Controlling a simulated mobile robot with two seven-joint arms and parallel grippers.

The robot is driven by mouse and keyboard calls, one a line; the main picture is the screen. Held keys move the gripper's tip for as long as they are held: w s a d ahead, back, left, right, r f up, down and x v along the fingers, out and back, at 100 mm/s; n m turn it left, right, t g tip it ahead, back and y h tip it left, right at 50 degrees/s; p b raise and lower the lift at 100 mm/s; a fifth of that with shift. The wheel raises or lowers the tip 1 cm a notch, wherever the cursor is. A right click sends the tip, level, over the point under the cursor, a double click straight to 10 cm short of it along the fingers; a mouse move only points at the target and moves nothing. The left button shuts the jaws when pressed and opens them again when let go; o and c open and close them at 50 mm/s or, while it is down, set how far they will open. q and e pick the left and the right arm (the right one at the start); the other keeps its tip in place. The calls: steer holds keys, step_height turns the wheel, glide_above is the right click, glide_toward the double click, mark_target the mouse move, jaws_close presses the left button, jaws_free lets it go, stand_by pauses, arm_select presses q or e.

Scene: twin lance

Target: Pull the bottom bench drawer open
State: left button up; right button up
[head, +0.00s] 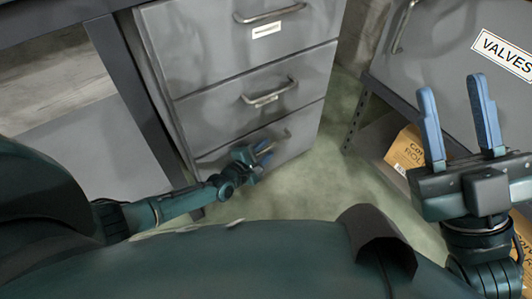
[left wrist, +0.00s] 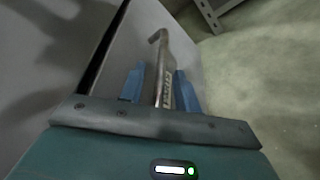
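The grey bench drawer unit stands at upper centre in the head view, with three drawer fronts. The bottom drawer (head: 292,143) looks flush with those above it. Its metal bar handle (head: 282,135) is partly hidden by my left gripper (head: 264,153). In the left wrist view the handle (left wrist: 163,65) runs between the two blue fingers of my left gripper (left wrist: 160,85). The fingers stand apart around it, with a gap visible on the left side; contact on the right side is unclear. My right gripper (head: 450,85) is open and empty, raised at the right.
The middle drawer handle (head: 270,92) and top drawer handle (head: 270,13) are above. A grey cabinet labelled VALVES (head: 505,53) stands at right, with an orange carton (head: 406,150) on its lower shelf. Green floor (head: 345,195) is clear between the units.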

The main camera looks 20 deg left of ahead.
arm_select(q)
steer(key=shift+w+d, duration=0.15)
steer(key=shift+w, duration=0.25)
steer(key=shift+c, duration=0.2)
jaws_close()
